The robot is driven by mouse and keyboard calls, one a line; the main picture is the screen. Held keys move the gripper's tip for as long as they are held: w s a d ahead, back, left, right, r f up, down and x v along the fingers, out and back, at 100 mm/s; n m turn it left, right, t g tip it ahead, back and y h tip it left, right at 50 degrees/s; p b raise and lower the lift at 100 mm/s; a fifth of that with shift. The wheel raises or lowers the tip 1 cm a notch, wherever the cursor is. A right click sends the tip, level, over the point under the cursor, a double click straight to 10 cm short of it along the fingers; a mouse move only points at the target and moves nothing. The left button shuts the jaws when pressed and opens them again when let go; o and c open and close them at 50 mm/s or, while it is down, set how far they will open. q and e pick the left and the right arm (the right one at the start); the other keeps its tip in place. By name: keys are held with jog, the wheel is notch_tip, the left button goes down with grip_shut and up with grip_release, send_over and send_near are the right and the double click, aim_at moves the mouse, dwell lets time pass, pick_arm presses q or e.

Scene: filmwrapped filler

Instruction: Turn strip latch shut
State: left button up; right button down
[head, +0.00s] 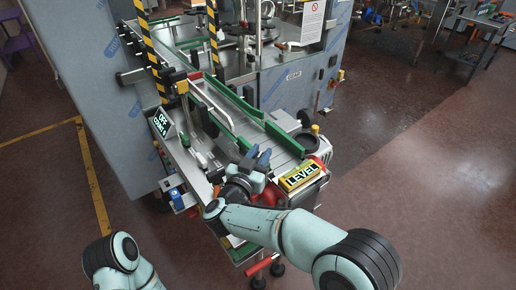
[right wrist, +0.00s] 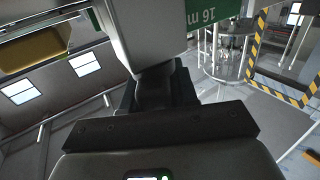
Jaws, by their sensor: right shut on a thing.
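My right gripper (head: 256,158) is over the near end of the filler's conveyor, beside the yellow LEVEL box. In the right wrist view its dark fingers (right wrist: 158,92) are shut on a pale grey part (right wrist: 150,35), which I take to be the strip latch. The fingers and wrist hide most of the latch in the head view, and I cannot tell its angle. My left arm shows at the lower left of the head view, but its gripper is out of the picture.
The yellow LEVEL box (head: 300,176) stands close to the right of my right gripper. Green conveyor rails (head: 270,130) run behind it. A small display (head: 162,124) and striped posts (head: 152,60) stand to the left. The floor at right (head: 420,170) is clear.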

jog(key=m+g+h+p, duration=0.1)
jog(key=h, duration=0.1)
jog(key=m+g+h+p, duration=0.1)
jog(key=m+h, duration=0.1)
jog(key=shift+d+r+g, duration=0.15)
jog(key=shift+r+g, duration=0.05)
jog(key=shift+g, duration=0.2)
pick_arm(q)
jog(key=w+r+p, duration=0.1)
jog(key=w+r, duration=0.4)
jog(key=shift+t, duration=0.3)
pick_arm(e)
jog(key=shift+s+d+f+m+g+h, duration=0.1)
jog(key=shift+s+d+m+g+h, duration=0.05)
jog(key=shift+m+g+h, duration=0.7)
jog(key=shift+s+d+m+g+h, duration=0.1)
jog(key=shift+m+g+h, duration=0.65)
jog(key=shift+h, duration=0.1)
pick_arm(q)
jog(key=shift+r, duration=0.1)
pick_arm(e)
jog(key=c, duration=1)
grip_release()
jog(key=shift+o, duration=0.2)
pick_arm(q)
jog(key=shift+s, duration=0.1)
pick_arm(e)
jog(key=shift+f, duration=0.1)
